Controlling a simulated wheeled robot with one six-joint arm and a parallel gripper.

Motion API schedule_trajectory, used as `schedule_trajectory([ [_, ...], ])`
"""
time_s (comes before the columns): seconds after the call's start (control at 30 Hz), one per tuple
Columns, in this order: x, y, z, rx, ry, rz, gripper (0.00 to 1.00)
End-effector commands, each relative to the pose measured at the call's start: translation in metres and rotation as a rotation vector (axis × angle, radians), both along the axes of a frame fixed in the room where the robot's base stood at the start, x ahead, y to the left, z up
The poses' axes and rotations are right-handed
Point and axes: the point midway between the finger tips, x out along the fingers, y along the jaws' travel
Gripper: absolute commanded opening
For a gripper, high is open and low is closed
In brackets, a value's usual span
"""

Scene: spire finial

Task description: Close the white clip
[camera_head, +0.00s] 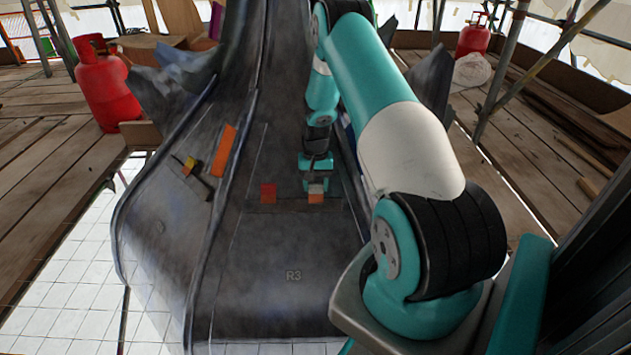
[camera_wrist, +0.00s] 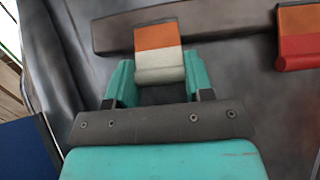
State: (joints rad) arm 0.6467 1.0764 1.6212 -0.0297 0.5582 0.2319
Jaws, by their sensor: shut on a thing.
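The white clip (camera_wrist: 158,67) has a white near end and an orange far part that lies over a dark strip (camera_wrist: 215,30) on the grey metal surface. In the head view the white clip (camera_head: 316,191) is at the right end of the strip. My gripper (camera_wrist: 157,76) has its teal fingers on both sides of the white end and is shut on it. In the head view my gripper (camera_head: 316,180) reaches down just behind the clip. I cannot tell whether the clip is fully closed.
A red clip (camera_head: 268,193) with an orange part sits left on the same strip, also in the wrist view (camera_wrist: 299,48). Red gas cylinders (camera_head: 104,85) stand on the planks.

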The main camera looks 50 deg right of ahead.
Motion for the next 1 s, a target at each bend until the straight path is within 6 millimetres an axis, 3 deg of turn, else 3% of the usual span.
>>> schedule_trajectory([
  [0.33,0.0,-0.001,-0.001,0.017,0.016,-0.001,0.24],
  [0.37,0.0,-0.001,-0.001,0.017,0.016,-0.001,0.52],
  [0.47,0.0,-0.001,-0.001,0.017,0.016,-0.001,0.73],
  [0.77,0.0,-0.001,0.001,0.016,0.014,0.0,0.73],
  [0.87,0.001,-0.002,0.01,0.015,0.013,0.0,0.73],
  [1.0,0.004,-0.005,0.038,0.014,0.011,0.0,0.73],
])
